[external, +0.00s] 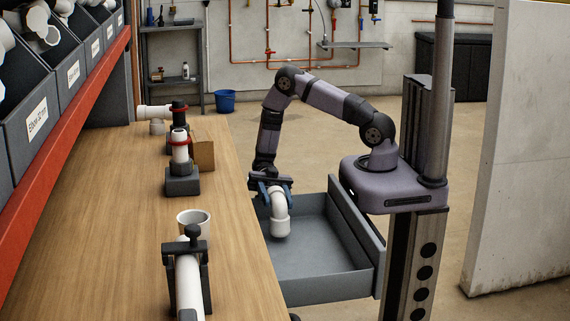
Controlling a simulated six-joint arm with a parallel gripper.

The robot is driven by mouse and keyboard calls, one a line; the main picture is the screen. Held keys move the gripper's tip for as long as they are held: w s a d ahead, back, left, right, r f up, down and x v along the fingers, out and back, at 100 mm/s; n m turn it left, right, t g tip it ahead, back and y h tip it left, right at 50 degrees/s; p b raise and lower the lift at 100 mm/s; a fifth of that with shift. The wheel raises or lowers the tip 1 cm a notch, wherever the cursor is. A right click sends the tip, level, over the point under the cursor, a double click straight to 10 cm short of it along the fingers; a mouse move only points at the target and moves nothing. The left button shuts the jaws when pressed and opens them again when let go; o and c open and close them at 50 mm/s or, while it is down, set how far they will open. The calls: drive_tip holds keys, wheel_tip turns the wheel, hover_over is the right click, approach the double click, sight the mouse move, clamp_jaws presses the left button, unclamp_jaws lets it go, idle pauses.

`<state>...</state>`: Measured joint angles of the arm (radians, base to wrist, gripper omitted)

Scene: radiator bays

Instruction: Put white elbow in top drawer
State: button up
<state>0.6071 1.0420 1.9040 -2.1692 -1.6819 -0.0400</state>
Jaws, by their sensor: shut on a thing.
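A white elbow (279,214) hangs from my gripper (270,187), which is shut on it. The fingers point down and hide part of the elbow's upper end. The open grey drawer (330,290) sits to the right of the wooden bench, below my gripper. The elbow is over the left part of the drawer, near the bench edge. I cannot tell whether it touches the drawer floor. The drawer looks empty otherwise.
The wooden bench (100,230) holds a clamped white pipe (188,285), a white fitting (193,217), more pipes in dark stands (182,185) and a small cardboard box (204,155). Grey bins (45,115) of white fittings line the left. A concrete wall (530,150) stands at right.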

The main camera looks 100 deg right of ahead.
drive_tip(key=shift+s+f+b, duration=0.1)
drive_tip(key=shift+f+b, duration=0.3)
drive_tip(key=shift+f, duration=0.25)
drive_tip(key=o, duration=1.2)
drive_tip(key=shift+s, duration=0.1)
drive_tip(key=shift+f, duration=0.1)
drive_tip(key=shift+r+p, duration=0.3)
drive_tip(key=shift+r, duration=0.15)
drive_tip(key=shift+d+r, duration=0.1)
drive_tip(key=shift+r, duration=0.1)
drive_tip(key=shift+w+d, duration=0.2)
drive_tip(key=shift+d, duration=1.05)
wheel_tip(320, 180, up, 6)
drive_tip(key=p, duration=0.5)
drive_tip(key=shift+d, duration=0.15)
drive_tip(key=shift+r+p, duration=0.55)
drive_tip(key=shift+r, duration=0.1)
